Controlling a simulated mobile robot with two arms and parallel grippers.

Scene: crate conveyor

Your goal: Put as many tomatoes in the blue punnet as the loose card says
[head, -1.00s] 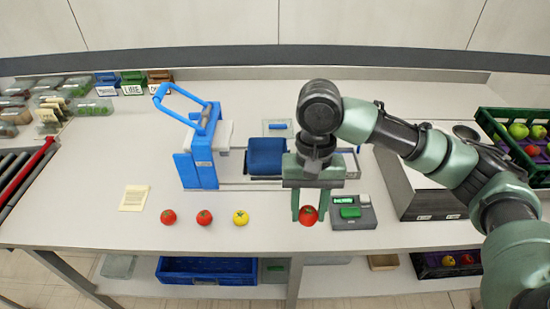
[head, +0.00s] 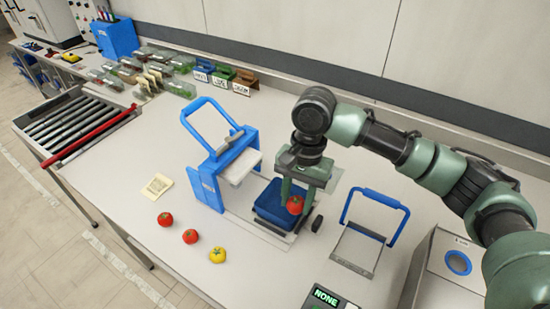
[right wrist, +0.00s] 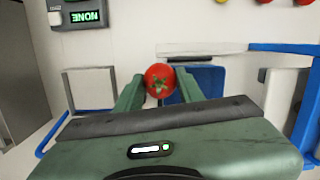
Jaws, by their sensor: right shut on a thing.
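My right gripper (head: 294,205) is shut on a red tomato (head: 295,205). It holds it over the blue punnet (head: 272,206), at the near right part of it in the head view. In the right wrist view the tomato (right wrist: 159,80) sits between the two green fingers, with the punnet (right wrist: 205,84) behind it. Two red tomatoes (head: 165,219) (head: 190,236) and a yellow one (head: 217,254) stand in a row on the table. The loose card (head: 157,186) lies flat to their left; its writing is too small to read. The punnet's inside is partly hidden. My left gripper is out of view.
A blue-framed press with a handle (head: 205,190) stands left of the punnet. Another blue handle frame (head: 372,198) stands to the right. A display reading NONE (head: 326,297) is at the front. Rollers (head: 70,122) and several clear punnets are at the left.

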